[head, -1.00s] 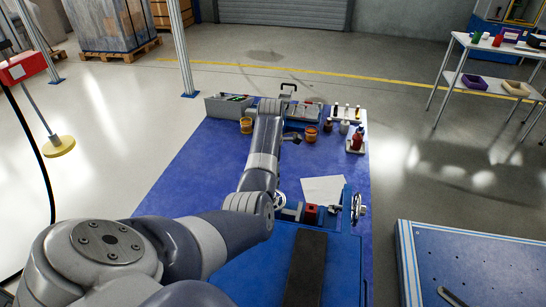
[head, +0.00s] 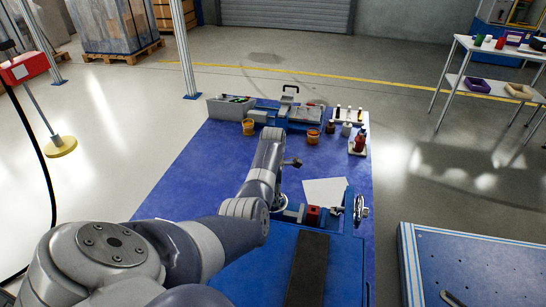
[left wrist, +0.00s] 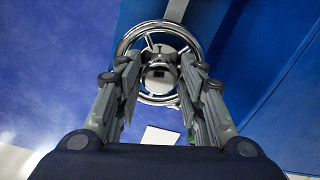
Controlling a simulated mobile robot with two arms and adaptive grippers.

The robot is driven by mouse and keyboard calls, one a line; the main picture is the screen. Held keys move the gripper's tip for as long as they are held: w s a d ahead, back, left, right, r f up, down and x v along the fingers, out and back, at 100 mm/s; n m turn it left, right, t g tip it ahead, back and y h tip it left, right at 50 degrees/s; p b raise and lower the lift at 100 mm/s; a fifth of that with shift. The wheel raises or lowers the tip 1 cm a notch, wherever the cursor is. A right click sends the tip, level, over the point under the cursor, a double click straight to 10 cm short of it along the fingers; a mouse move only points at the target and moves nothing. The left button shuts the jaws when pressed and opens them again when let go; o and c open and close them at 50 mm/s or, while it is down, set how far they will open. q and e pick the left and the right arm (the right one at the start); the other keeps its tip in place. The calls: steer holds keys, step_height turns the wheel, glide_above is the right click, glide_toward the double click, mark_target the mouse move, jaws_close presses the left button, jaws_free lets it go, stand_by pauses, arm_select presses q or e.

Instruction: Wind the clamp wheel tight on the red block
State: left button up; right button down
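The red block (head: 313,214) sits in the clamp on the blue bench, between grey parts. A chrome clamp wheel (head: 360,208) stands at the clamp's right end. Another shiny round part (head: 280,202) shows partly hidden behind my left arm. In the left wrist view, a spoked chrome wheel (left wrist: 145,28) lies ahead of my left gripper (left wrist: 160,66). The fingers are apart, one on each side of the wheel's hub in the picture; no contact can be made out. I cannot tell which round part this is. In the head view my arm largely hides this gripper. My right gripper is not in view.
White paper (head: 325,190) lies behind the clamp. A dark strip (head: 307,270) lies on the blue plate in front. Another blue table (head: 480,260) is at right.

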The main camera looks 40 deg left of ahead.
arm_select(q)
steer(key=c, duration=0.4)
